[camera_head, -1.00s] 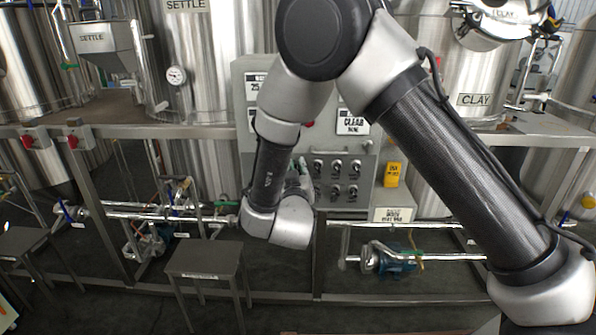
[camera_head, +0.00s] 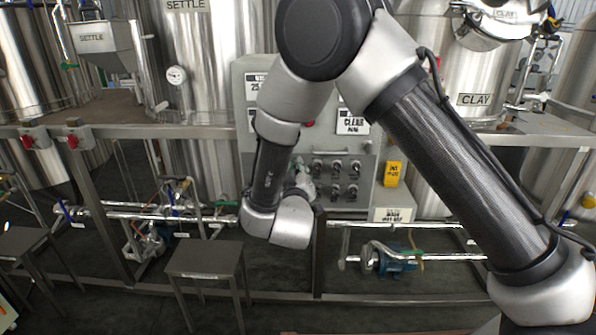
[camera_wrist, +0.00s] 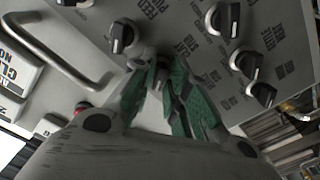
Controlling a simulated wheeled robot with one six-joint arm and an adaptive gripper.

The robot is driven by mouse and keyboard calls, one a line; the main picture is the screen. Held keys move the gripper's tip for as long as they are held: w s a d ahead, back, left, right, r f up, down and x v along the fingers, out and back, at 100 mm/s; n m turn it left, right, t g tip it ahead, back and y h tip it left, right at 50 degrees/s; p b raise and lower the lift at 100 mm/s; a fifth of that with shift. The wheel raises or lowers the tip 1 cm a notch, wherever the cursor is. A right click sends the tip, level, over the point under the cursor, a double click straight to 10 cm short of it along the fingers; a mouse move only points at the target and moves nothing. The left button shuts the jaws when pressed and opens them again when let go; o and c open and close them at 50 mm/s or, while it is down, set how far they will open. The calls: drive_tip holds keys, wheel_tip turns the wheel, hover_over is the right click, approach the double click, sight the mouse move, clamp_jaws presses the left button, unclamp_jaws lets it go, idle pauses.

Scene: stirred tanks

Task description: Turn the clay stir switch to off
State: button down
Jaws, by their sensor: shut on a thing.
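The grey control panel (camera_head: 367,160) carries rows of black rotary switches, and several switches (camera_wrist: 222,18) show in the wrist view. My gripper (camera_wrist: 158,64) has its green fingers closed around one dark switch knob (camera_wrist: 161,76). That knob is mostly hidden between the fingers. I cannot read its label clearly, so the pictures alone do not confirm that it is the clay stir switch. In the head view my gripper (camera_head: 301,183) is mostly hidden behind my wrist, close against the panel's lower left.
A metal handle (camera_wrist: 62,50) and a white CLEAR label (camera_wrist: 15,68) lie left of my gripper on the panel. Other switches stand close on the right. A clay tank (camera_head: 463,75) is behind at right. A stool (camera_head: 205,258) stands below left.

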drive_tip(key=c, duration=1.6)
unclamp_jaws()
drive_tip(key=shift+o, duration=0.2)
drive_tip(key=s, duration=1.2)
drive_tip(key=shift+a, duration=0.2)
drive_tip(key=shift+f, duration=0.15)
